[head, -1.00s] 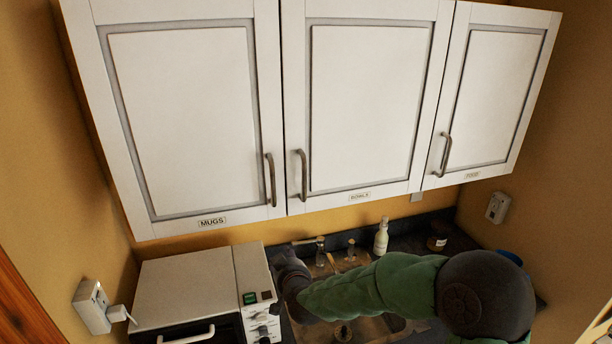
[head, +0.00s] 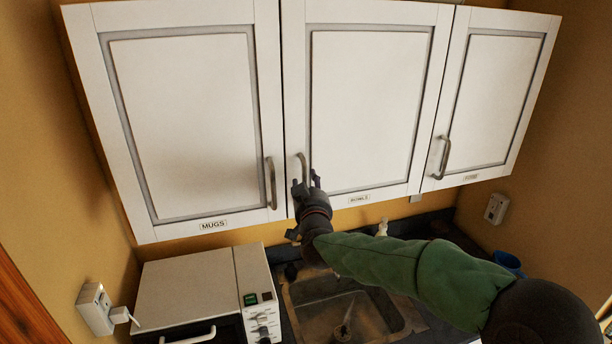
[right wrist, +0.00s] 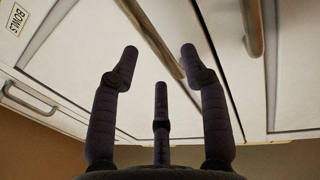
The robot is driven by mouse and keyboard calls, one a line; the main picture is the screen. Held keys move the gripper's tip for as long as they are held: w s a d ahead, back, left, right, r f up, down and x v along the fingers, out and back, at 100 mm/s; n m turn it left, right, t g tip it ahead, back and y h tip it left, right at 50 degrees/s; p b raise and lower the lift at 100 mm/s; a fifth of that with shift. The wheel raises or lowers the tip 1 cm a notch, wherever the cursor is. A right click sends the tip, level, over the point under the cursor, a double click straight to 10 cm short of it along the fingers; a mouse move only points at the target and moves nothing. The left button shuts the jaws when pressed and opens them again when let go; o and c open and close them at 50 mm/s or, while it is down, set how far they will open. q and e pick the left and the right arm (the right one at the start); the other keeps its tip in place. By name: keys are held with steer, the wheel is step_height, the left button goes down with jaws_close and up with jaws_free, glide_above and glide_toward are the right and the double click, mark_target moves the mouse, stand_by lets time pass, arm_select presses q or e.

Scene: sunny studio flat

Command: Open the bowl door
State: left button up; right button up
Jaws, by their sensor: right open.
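The bowl door (head: 370,105) is the middle white cabinet door, labelled BOWLS, and looks closed. Its curved metal handle (head: 301,167) is at the lower left edge of the door. My right gripper (head: 306,186) is open at the lower end of this handle and hides part of it. In the right wrist view the bowl door's handle (right wrist: 152,42) runs toward the gap between the spread fingers (right wrist: 157,72). I cannot tell whether they touch it. My left gripper is not in view.
The mug door (head: 180,120) is close on the left; its handle (head: 271,183) stands right beside the bowl handle. The food door (head: 490,95) is on the right. Below are a white appliance (head: 190,285), a sink (head: 345,310) and a blue cup (head: 508,262).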

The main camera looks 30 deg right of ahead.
steer(key=shift+p+x, duration=0.3)
steer(key=shift+x, duration=1.85)
jaws_close()
